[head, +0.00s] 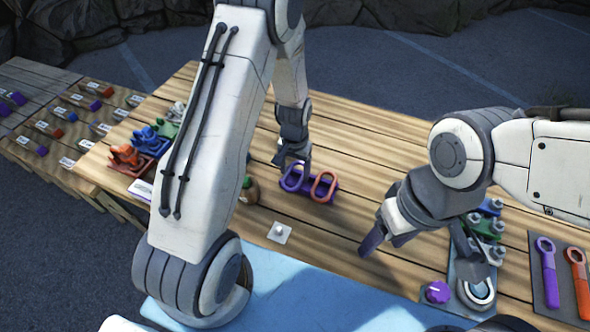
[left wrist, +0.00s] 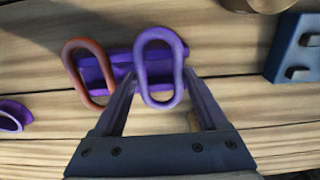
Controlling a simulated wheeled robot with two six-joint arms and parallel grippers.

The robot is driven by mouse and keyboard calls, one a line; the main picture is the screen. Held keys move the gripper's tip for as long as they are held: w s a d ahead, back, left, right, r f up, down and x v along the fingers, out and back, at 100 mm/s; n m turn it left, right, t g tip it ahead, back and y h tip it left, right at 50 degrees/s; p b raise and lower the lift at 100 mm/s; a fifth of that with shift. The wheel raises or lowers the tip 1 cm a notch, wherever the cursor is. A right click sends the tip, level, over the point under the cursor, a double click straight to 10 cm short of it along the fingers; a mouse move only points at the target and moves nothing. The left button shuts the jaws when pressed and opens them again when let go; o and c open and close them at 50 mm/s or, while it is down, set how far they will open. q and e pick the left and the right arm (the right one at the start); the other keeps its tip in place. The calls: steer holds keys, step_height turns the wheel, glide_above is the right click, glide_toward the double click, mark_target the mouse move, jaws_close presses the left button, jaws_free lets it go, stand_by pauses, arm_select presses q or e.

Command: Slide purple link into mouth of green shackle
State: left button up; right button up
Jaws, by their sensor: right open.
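The purple link (head: 292,177) stands upright in a purple holder (head: 322,195) beside an orange link (head: 323,186). My left gripper (head: 293,160) is at the purple link. In the left wrist view, its fingers (left wrist: 160,82) lie on either side of the purple link (left wrist: 160,48), close to its edges; whether they press on it I cannot tell. The green shackle (head: 165,128) is at the table's left end, among other coloured shackles, partly hidden by my left arm. My right gripper (head: 420,258) is open and empty over the right of the table.
A blue shackle (head: 150,138) and an orange shackle (head: 128,157) stand near the green one. A tray with a purple knob (head: 436,292) and wrenches (head: 577,280) lie at right. A small white plate (head: 280,232) lies mid-table. The far middle is clear.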

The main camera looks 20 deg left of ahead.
arm_select(q)
jaws_close()
step_height(320, 180, up, 7)
steer(key=p, duration=0.5)
steer(key=shift+p, duration=0.3)
steer(key=shift+f, duration=0.1)
